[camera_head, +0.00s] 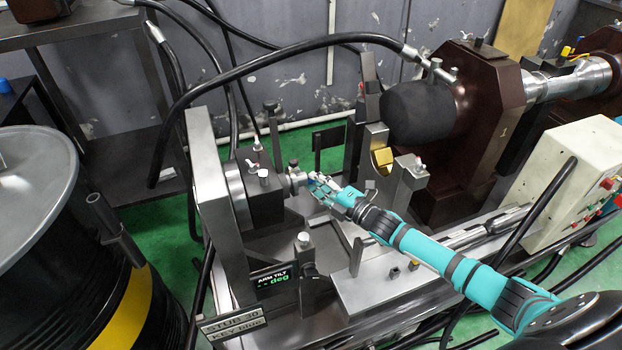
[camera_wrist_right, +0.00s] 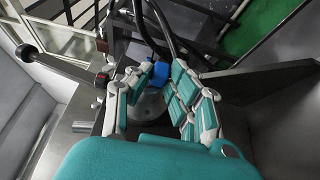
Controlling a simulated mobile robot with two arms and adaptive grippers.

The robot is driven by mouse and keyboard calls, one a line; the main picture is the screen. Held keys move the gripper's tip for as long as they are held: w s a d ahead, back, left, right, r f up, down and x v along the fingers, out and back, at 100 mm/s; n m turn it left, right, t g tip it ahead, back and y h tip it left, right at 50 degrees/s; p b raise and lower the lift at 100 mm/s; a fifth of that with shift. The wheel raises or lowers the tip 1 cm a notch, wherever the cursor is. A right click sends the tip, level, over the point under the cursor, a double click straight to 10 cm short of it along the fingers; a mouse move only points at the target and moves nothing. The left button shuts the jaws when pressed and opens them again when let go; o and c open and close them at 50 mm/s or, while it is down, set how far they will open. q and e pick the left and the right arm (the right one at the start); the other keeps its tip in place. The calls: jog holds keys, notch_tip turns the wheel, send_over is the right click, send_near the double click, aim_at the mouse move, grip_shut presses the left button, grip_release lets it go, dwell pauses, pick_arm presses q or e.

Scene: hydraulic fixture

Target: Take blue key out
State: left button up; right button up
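The blue key (camera_wrist_right: 158,76) shows in the right wrist view between the fingers of my right gripper (camera_wrist_right: 164,72). A grey round metal part (camera_wrist_right: 150,106) lies just below it. The fingers reach along both sides of the key, and one covers part of it. Whether they press on it, I cannot tell. In the head view my right gripper (camera_head: 322,188) is at the end of the metal shaft (camera_head: 297,177) on the fixture. There the key is mostly hidden by the fingers. My left gripper is not in view.
An upright steel plate (camera_head: 207,190) stands left of the fixture, with an "ARM TILT" display (camera_head: 272,281) in front. A black hose (camera_head: 260,57) arches over it. A control box (camera_head: 575,170) is at right, a black drum (camera_head: 60,240) at left.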

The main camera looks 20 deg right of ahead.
jog(key=shift+d, duration=0.15)
grip_shut()
jog(key=d+b, duration=0.1)
jog(key=d, duration=0.5)
jog(key=shift+s+d+b, duration=0.2)
jog(key=shift+b, duration=0.15)
dwell(0.5)
jog(key=shift+d+r, duration=0.1)
dwell(0.6)
